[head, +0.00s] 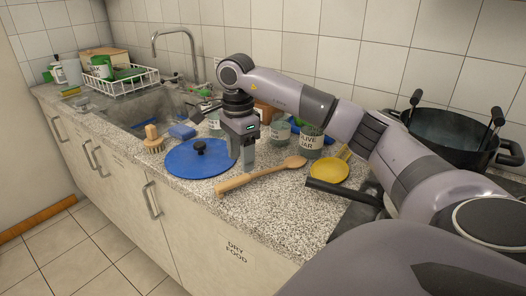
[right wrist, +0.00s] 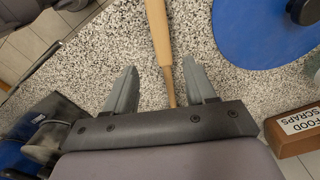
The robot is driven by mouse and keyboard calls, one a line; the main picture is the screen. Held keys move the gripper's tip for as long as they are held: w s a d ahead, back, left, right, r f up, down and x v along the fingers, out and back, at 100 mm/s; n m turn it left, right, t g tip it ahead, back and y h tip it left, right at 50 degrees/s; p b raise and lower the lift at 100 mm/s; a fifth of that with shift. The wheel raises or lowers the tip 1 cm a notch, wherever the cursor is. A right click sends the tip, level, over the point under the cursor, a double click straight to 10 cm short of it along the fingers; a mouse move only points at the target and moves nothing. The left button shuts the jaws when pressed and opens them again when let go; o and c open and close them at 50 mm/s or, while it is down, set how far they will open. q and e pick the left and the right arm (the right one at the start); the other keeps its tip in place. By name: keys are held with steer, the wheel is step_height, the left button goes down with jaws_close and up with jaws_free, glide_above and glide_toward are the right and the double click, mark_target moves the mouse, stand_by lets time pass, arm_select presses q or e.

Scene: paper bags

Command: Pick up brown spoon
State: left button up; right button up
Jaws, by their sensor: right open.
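The brown wooden spoon (head: 262,175) lies on the speckled countertop, its thick handle end toward the front left and its bowl toward the back right, near the jars. My right gripper (head: 241,165) points down, open and empty, just behind the spoon's handle in the head view. In the right wrist view the spoon's handle (right wrist: 157,35) runs between the two open fingers (right wrist: 160,65), and its thinner neck passes closer to the right finger. The gripper's body hides the bowl there. I cannot tell the exact height of the fingertips above the counter. My left gripper is not seen.
A blue lid (head: 190,160) with a black knob lies left of the gripper. An olive jar (head: 310,141) stands behind the spoon's bowl. A brown box labelled food scraps (right wrist: 292,133) shows in the wrist view.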

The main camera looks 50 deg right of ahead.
mark_target(241, 177)
steer(key=f, duration=0.6)
steer(key=shift+w+d+p, duration=0.1)
steer(key=shift+w+p, duration=0.1)
steer(key=shift+p, duration=0.15)
jaws_close()
